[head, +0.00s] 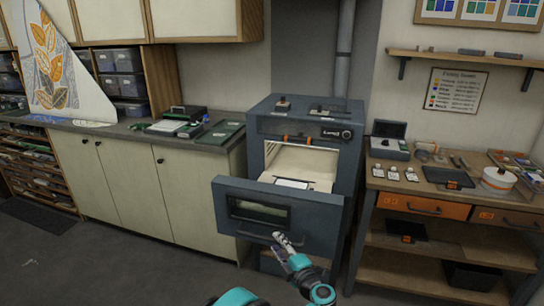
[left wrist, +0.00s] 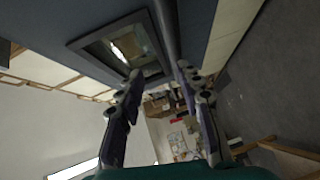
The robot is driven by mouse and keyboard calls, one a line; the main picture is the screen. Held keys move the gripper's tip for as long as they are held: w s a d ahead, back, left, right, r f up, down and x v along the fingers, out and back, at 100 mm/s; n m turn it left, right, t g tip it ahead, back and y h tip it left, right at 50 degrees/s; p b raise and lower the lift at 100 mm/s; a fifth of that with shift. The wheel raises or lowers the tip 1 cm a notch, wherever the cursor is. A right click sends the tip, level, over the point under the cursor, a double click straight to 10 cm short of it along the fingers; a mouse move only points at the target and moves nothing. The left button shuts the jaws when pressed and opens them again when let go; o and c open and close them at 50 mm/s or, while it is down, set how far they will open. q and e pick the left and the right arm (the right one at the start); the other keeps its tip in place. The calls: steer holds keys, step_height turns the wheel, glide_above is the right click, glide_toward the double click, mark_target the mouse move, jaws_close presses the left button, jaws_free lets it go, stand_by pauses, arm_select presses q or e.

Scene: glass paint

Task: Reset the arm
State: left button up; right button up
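My left arm comes in at the bottom of the head view with teal joints. Its gripper (head: 282,240) is at the lower front of the kiln's door (head: 300,211), by the door's handle (head: 252,236). In the left wrist view the two fingers stand apart, so the gripper (left wrist: 159,70) is open. The handle bar (left wrist: 164,25) runs toward the gap between the fingertips; I cannot tell whether a finger touches it. The door's window (left wrist: 120,48) shows beside it. My right gripper is not in view.
The grey kiln (head: 345,150) has its door lowered, with a pale sheet on white inside. A cabinet counter (head: 120,126) stands left, and a wooden workbench (head: 440,190) with tools stands close on the right. The floor (head: 120,265) at front left is mostly clear.

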arm_select(q)
step_height(320, 180, up, 16)
steer(key=w+a+m+t+h, duration=0.1)
steer(key=a+m+t+h, duration=0.1)
steer(key=m+t+h, duration=0.3)
steer(key=s+r+m+g+h, duration=0.1)
steer(key=s+r+m+h, duration=0.45)
steer(key=m, duration=0.35)
steer(key=s+a+f+m+g+y, duration=0.1)
steer(key=s+a+f+g, duration=0.3)
steer(key=s, duration=0.5)
steer(key=s+a+f+m+g+y, duration=0.1)
steer(key=s+a+f+m+g, duration=0.3)
steer(key=s+a+f, duration=0.4)
steer(key=s+a+f+m+g+y, duration=0.1)
steer(key=s+a+f+m+g, duration=0.1)
steer(key=s+a+f+g, duration=0.2)
steer(key=s+a+f, duration=0.3)
steer(key=s, duration=0.4)
